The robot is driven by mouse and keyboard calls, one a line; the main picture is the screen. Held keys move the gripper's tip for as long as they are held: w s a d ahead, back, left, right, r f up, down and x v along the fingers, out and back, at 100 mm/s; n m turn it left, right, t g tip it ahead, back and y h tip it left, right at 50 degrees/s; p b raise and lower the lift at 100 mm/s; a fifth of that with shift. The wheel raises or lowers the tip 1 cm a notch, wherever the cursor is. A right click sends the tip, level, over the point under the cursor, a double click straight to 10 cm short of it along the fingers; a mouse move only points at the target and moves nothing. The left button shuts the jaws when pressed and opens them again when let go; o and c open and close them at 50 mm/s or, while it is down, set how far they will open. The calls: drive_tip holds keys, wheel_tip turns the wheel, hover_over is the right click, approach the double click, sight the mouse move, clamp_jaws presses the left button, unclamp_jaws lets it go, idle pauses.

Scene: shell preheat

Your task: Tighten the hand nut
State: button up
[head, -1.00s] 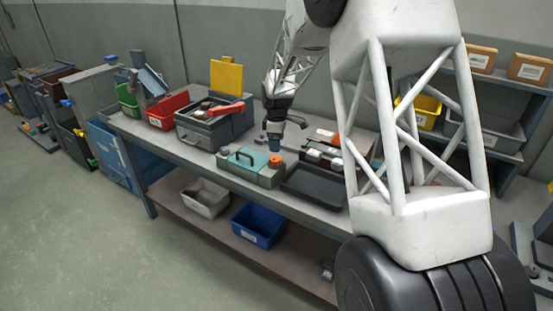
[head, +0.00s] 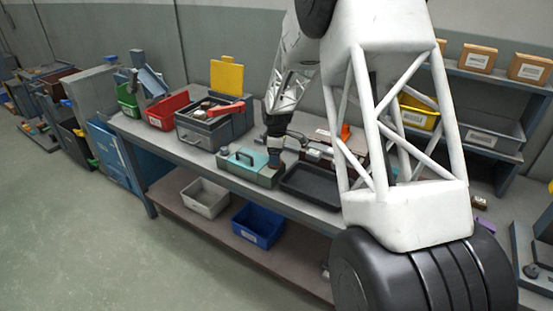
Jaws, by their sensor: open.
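A teal box with a dark handle (head: 243,158) sits near the front edge of the workbench. The orange knob at its right end, which looks like the hand nut, is now hidden behind or between my gripper's fingers. My gripper (head: 275,161) points down over that end of the box, low and close to it. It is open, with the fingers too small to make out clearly. I cannot tell whether they touch the knob.
A black tray (head: 312,187) lies just right of the box. Grey (head: 205,197) and blue (head: 258,225) bins sit on the lower shelf.

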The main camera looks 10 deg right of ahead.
drive_tip(key=shift+f, duration=0.9)
drive_tip(key=shift+c, duration=0.3)
drive_tip(key=c, duration=0.9)
drive_tip(key=shift+o, duration=0.2)
